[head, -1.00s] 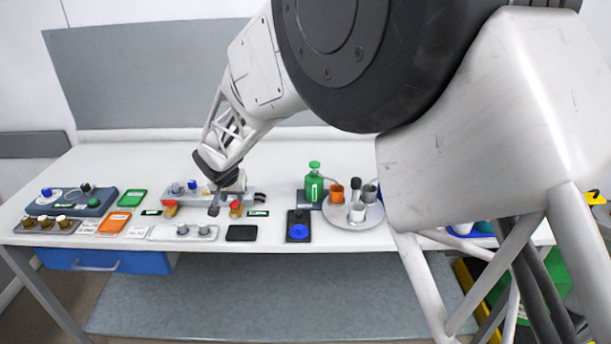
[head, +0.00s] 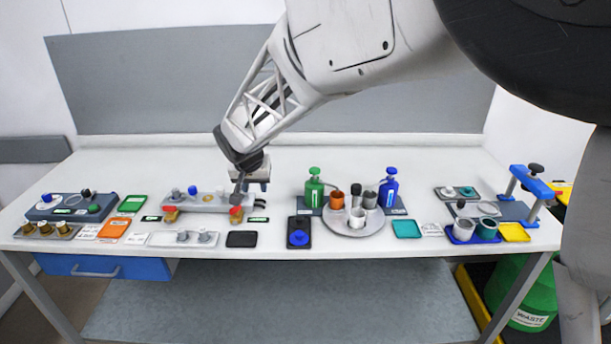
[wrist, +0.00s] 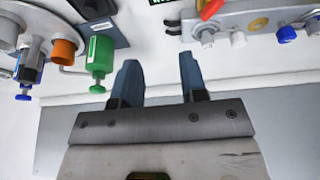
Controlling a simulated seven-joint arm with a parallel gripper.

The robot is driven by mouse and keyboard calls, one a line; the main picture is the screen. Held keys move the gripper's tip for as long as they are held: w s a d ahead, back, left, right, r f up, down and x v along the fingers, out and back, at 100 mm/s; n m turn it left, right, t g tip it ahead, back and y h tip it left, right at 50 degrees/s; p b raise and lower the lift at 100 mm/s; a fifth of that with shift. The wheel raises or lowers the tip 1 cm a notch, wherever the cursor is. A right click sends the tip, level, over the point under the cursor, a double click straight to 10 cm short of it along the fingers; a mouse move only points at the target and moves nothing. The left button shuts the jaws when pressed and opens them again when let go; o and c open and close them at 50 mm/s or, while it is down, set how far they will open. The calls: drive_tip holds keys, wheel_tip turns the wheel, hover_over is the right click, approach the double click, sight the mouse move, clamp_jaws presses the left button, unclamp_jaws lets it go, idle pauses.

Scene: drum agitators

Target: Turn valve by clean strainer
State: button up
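A grey manifold block (head: 208,201) lies on the left half of the table, with a red-orange valve handle at its left front (head: 171,213) and another at its right front (head: 236,214). The right part of the block also shows at the top right of the wrist view (wrist: 250,20), with a red handle (wrist: 210,9).
A green bottle (head: 314,188), a blue bottle (head: 389,188) and a round tray (head: 353,228) with cups stand right of the block. A black pad (head: 241,239) and a plate with grey knobs (head: 160,239) lie in front. The back of the table is clear.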

drive_tip(key=s+d+r, duration=0.3)
drive_tip(key=s+d, duration=0.1)
drive_tip(key=d, duration=0.2)
drive_tip(key=s+d+r, duration=0.3)
drive_tip(key=s+d, duration=0.1)
drive_tip(key=d, duration=0.3)
drive_tip(key=shift+d, duration=0.15)
idle(0.4)
drive_tip(key=shift+w+a+f+n+g, duration=0.7)
drive_tip(key=shift+w+a+f+n, duration=1.25)
drive_tip(key=shift+a+n, duration=2.25)
drive_tip(key=shift+w+a+f+n+g, duration=1)
drive_tip(key=shift+w+a+n, duration=1.75)
drive_tip(key=shift+n, duration=2.8)
drive_tip(key=shift+w+a+f+n+g, duration=0.4)
drive_tip(key=shift+w+a+f+n, duration=1.6)
drive_tip(key=shift+a+n, duration=2.3)
drive_tip(key=shift+w+d+r+n, duration=0.1)
drive_tip(key=shift+d+n, duration=0.45)
drive_tip(key=shift+d, duration=0.05)
